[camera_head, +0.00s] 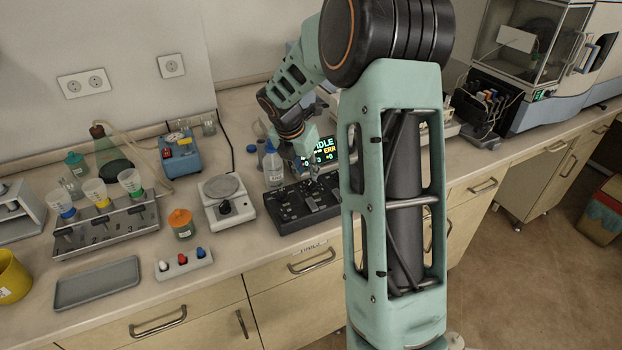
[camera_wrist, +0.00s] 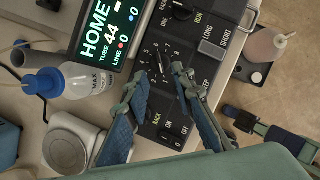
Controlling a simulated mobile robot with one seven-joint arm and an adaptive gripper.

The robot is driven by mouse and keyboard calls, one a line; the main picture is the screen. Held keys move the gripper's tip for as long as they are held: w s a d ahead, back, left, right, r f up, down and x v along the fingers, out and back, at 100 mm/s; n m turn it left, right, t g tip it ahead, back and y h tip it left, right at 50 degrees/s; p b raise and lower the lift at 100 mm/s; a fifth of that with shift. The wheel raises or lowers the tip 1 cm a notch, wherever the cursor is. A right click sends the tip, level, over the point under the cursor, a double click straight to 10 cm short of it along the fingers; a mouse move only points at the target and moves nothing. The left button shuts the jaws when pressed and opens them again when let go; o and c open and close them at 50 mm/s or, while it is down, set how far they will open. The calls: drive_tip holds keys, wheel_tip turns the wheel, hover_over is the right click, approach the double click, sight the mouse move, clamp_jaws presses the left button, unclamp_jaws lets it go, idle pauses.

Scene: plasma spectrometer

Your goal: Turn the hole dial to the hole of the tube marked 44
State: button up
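The black control box (camera_head: 290,215) lies on the bench, and my gripper (camera_head: 312,178) is low over its back part. In the wrist view a round dial (camera_wrist: 159,64) with numbers around it sits on the box. My gripper (camera_wrist: 157,77) is open, with its fingertips apart on either side of that dial. I cannot tell whether they touch it. The dial's setting is too small to read surely. A dark screen (camera_wrist: 108,35) beside the box shows "TUBE 44" in the wrist view. The screen also shows in the head view (camera_head: 323,148), partly hidden by my arm.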

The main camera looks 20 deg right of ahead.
sight(311, 182)
drive_tip(key=x, duration=0.5)
drive_tip(key=shift+d+f, duration=0.15)
clamp_jaws()
